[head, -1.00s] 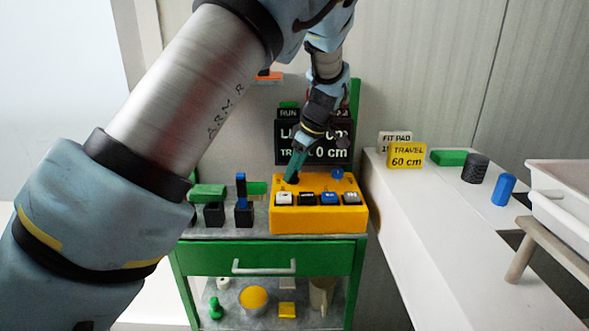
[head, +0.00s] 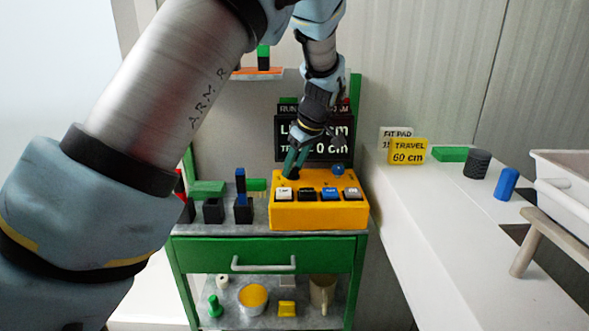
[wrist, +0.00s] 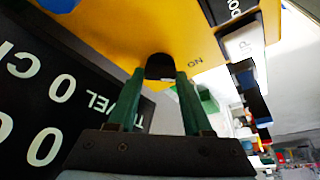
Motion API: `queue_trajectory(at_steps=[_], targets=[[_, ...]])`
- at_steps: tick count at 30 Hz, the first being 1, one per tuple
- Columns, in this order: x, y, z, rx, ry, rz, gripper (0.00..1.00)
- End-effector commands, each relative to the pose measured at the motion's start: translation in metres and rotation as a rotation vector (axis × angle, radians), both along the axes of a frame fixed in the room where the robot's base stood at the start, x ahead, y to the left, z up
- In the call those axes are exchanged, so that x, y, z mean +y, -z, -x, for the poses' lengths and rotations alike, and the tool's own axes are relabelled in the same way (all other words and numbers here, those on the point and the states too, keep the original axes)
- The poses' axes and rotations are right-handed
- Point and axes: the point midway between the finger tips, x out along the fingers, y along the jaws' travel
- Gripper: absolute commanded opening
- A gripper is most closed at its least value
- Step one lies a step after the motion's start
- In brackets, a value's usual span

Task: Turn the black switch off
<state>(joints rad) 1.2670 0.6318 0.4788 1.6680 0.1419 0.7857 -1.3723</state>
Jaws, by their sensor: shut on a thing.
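The yellow control box (head: 320,216) stands on the cabinet top. The black switch (wrist: 159,67) rises from the box's upper face, near its back left corner in the head view. My gripper (head: 293,170) comes down from above. In the wrist view its two green fingers (wrist: 160,78) are shut on the black switch, one on each side. An "ON" label (wrist: 195,62) is printed on the box beside the switch. Most of the switch's lower part is hard to make out.
White, black and blue keys (head: 330,194) line the box's front, with a blue knob (head: 338,169) at its back right. A dark display (head: 325,138) stands behind. Black blocks with a blue lever (head: 241,186) stand left of the box. The white counter (head: 425,220) is right.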

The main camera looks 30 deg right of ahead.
Motion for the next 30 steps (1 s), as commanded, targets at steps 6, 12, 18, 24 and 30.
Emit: queue_trajectory(at_steps=[6, 12, 18, 24, 30], targets=[[0.0018, 0.0025, 0.0004, 0.000, 0.201, 0.004, 0.00], [0.0028, 0.0015, 0.0003, 0.000, 0.389, 0.004, 0.00], [0.0039, 0.0010, 0.0000, 0.000, 0.562, 0.004, 0.00], [0.0046, 0.0004, -0.0002, 0.000, 0.698, 0.003, 0.00], [0.0050, -0.0002, -0.0003, 0.000, 0.789, 0.002, 0.00]])
